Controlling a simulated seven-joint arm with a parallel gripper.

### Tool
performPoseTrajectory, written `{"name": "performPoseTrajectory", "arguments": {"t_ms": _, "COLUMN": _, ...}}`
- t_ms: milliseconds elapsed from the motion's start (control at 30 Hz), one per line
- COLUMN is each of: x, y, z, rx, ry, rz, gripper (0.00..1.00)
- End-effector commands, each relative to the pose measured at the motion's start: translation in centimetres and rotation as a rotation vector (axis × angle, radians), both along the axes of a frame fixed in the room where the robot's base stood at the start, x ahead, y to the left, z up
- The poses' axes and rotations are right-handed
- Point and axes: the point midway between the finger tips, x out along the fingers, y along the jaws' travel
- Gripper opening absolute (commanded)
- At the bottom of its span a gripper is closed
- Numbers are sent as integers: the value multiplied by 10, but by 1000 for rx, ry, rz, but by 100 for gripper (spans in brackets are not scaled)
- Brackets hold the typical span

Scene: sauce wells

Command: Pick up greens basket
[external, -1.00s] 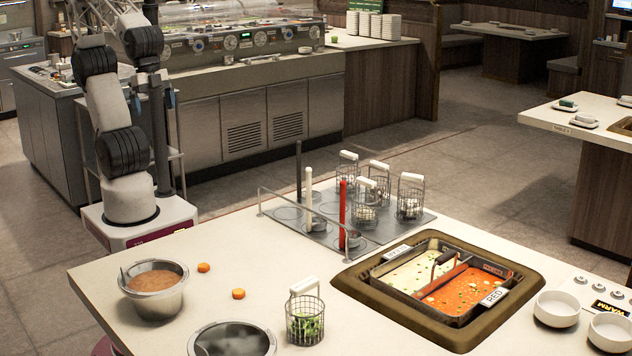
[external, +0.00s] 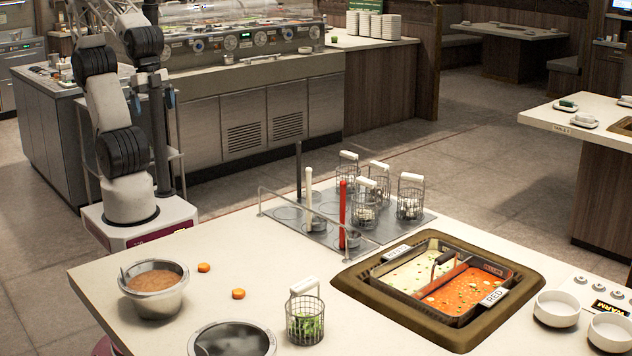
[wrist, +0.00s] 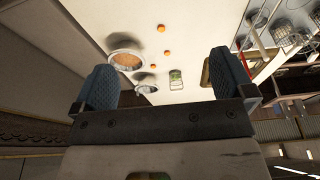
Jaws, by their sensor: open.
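The greens basket (external: 305,318) is a small wire basket with a white handle and green leaves inside. It stands upright on the near part of the counter, right of a steel pot. In the wrist view the greens basket (wrist: 176,79) shows small and far off, beyond my fingers. My gripper (wrist: 168,85) is open, with its two blue-grey fingers wide apart and nothing between them. It is well away from the basket.
A pot of brown sauce (external: 153,288) and a dark steel pot (external: 232,341) stand left of the basket. Orange slices (external: 238,294) lie between. A rack (external: 335,225) with several wire baskets and upright red and white rods stands behind. A divided soup pot (external: 440,285) sits to the right.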

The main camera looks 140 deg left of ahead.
Motion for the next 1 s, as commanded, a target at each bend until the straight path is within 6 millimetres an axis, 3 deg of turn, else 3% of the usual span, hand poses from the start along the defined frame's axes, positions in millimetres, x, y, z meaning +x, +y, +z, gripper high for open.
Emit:
{"name": "performPoseTrajectory", "arguments": {"t_ms": 367, "x": 20, "y": -12, "z": -3, "rx": -99, "ry": 51, "rz": 65, "gripper": 100}}
{"name": "performPoseTrajectory", "arguments": {"t_ms": 667, "x": 67, "y": -39, "z": -9, "rx": -311, "ry": 159, "rz": 212, "gripper": 100}}
{"name": "performPoseTrajectory", "arguments": {"t_ms": 1000, "x": 132, "y": -67, "z": -17, "rx": -566, "ry": 285, "rz": 404, "gripper": 100}}
